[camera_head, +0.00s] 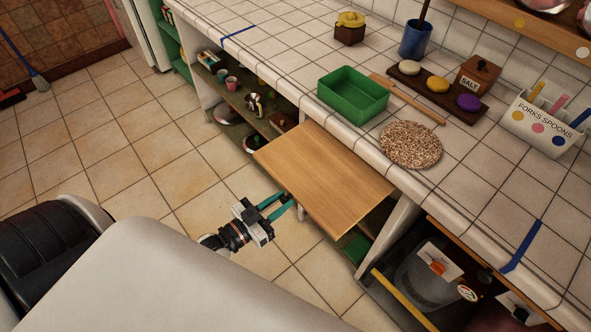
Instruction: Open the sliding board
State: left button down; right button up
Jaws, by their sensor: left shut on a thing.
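The sliding board (325,178) is a flat light-wood panel. It sticks out from under the tiled counter, over the floor in front of the open shelves. My left gripper (284,203) reaches in from the lower left, with teal fingers at the board's front edge. It is shut on the board there; the exact spot held is small and partly hidden by the fingers. My right gripper is not in view.
The counter (290,55) holds a green bin (353,92), a speckled round mat (411,145) and a utensil box (543,125). Open shelves (235,92) with cups and pots lie below. The tiled floor (125,135) left of the board is clear.

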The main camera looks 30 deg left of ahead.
pick_arm(q)
jog(key=shift+s+a, duration=0.2)
jog(key=shift+s, duration=0.35)
jog(key=c, duration=1.3)
grip_release()
jog(key=shift+o, duration=0.2)
jog(key=shift+s, duration=0.1)
jog(key=b+v, duration=0.1)
jog(key=v, duration=1.1)
jog(key=shift+b, duration=0.3)
